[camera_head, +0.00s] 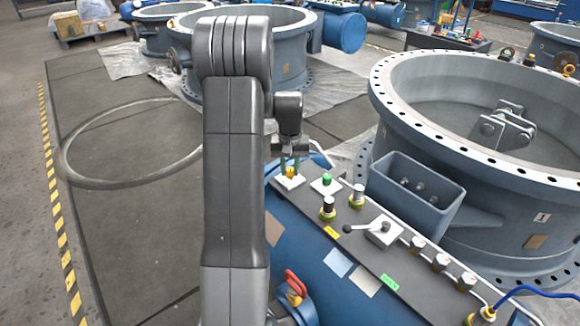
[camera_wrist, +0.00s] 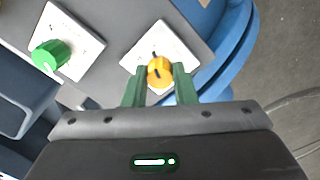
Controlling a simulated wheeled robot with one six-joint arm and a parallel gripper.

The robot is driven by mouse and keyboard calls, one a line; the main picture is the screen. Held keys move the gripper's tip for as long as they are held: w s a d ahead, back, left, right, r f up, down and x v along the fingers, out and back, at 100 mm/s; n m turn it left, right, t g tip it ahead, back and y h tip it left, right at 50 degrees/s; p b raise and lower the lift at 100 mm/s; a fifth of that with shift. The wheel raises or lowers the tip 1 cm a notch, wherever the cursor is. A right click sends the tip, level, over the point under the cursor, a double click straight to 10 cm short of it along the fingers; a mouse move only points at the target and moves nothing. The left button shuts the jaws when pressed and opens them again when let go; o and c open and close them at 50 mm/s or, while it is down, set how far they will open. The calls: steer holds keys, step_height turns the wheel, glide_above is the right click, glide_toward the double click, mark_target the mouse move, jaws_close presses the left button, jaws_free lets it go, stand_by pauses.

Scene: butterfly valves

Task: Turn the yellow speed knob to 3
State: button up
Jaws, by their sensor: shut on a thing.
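The yellow speed knob (camera_wrist: 160,72) sits on a white square plate (camera_wrist: 135,60) in the wrist view. A dark pointer mark shows at the knob's upper edge; no numbers on the plate are readable. My gripper (camera_wrist: 160,80) has its two green fingers on either side of the knob and is shut on it. In the head view my gripper (camera_head: 290,169) points down over the far left corner of the console, at the white plate (camera_head: 289,180). The knob is mostly hidden there by the fingers.
A green knob (camera_wrist: 50,55) on its own plate is close to the left; it also shows in the head view (camera_head: 327,179). A grey bin (camera_head: 415,190) and large valve ring (camera_head: 480,120) are behind.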

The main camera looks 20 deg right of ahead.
steer(key=n+p, duration=0.1)
steer(key=n, duration=0.2)
steer(key=shift+r+p, duration=0.15)
steer(key=shift+p, duration=0.15)
steer(key=n+p, duration=0.1)
steer(key=n, duration=0.2)
steer(key=shift+n, duration=0.4)
steer(key=n+p, duration=0.2)
steer(key=n, duration=0.8)
steer(key=shift+n+p, duration=0.35)
steer(key=shift+n, duration=0.05)
steer(key=n, duration=0.4)
steer(key=shift+n, duration=0.4)
steer(key=o, duration=1)
